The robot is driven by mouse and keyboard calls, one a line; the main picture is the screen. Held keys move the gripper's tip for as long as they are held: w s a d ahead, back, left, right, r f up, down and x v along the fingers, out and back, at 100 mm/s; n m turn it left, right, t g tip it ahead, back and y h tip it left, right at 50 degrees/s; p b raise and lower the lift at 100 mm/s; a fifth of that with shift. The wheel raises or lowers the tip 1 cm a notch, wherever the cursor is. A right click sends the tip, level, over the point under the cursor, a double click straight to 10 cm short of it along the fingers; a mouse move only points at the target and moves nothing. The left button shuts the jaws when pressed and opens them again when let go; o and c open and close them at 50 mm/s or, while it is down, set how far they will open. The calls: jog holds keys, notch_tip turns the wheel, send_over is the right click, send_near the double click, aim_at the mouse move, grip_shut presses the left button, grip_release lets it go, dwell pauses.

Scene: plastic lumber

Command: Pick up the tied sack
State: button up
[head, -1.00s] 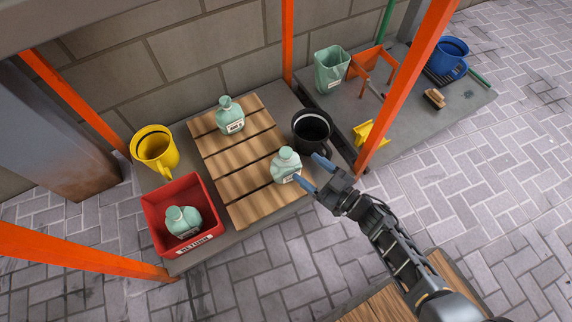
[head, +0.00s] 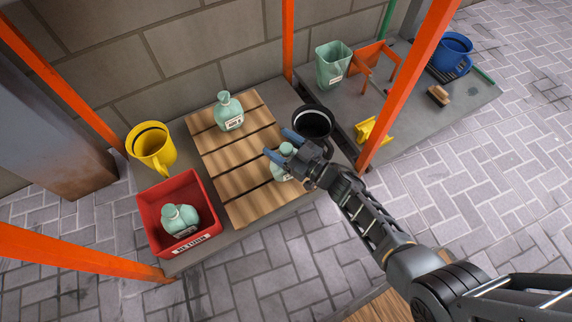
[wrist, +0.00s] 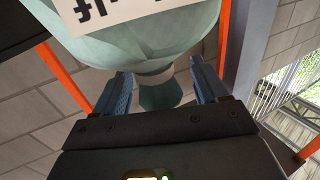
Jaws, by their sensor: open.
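A pale green tied sack with a white label (head: 279,173) stands on the slatted wooden pallet (head: 236,180) at its right front corner, partly hidden by my gripper. My gripper (head: 280,144) is open at the sack's top. In the wrist view the sack's body (wrist: 140,45) fills the top, and its narrow neck and tied top (wrist: 160,96) lie between my two open fingers (wrist: 160,88). I cannot tell whether either finger touches it. A similar sack (head: 229,112) stands at the pallet's back, and another (head: 180,219) sits in the red crate (head: 160,196).
A black bucket (head: 314,122) stands close behind my gripper. Orange posts (head: 408,85) frame the platform. A green bin (head: 333,65), orange and yellow items, a brush (head: 438,95) and a blue bucket (head: 454,52) stand at the right.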

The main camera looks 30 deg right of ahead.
jog(key=shift+w, duration=0.1)
jog(key=shift+c, duration=0.4)
grip_shut()
jog(key=shift+r, duration=0.1)
dwell(0.5)
